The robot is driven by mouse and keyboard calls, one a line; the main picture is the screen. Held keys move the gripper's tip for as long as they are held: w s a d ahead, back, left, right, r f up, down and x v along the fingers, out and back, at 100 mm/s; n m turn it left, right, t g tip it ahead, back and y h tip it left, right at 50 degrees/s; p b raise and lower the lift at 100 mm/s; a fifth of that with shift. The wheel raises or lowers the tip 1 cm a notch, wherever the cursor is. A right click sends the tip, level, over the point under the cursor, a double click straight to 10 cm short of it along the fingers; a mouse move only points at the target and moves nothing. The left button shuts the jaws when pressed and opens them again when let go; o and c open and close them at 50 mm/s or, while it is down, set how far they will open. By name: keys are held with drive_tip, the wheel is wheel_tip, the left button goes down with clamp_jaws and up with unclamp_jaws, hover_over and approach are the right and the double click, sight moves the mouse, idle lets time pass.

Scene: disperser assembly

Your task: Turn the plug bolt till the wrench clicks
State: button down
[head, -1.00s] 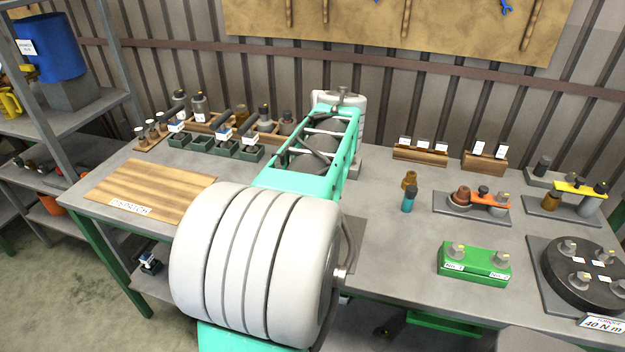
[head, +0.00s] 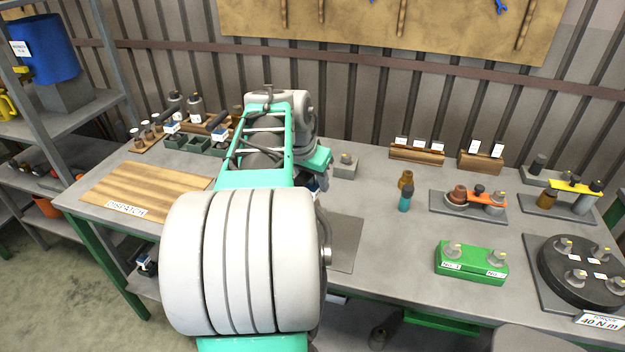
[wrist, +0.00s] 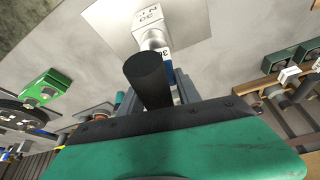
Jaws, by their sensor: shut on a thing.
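In the wrist view my gripper (wrist: 155,98) is shut on a wrench with a thick black handle (wrist: 148,78). I cannot tell whether the block belongs to the wrench or touches anything.
A green block with two bolts (head: 470,262) and a black disc with several bolts (head: 585,270) stand at right. A small grey block (head: 345,166) is behind my gripper. More wrenches in holders (head: 195,143) and a wooden dispatch board (head: 135,190) are at left.

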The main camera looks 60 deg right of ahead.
drive_tip(key=shift+r+n, duration=0.1)
drive_tip(key=shift+n, duration=0.2)
drive_tip(key=shift+r+p, duration=1.6)
drive_tip(key=shift+r, duration=0.9)
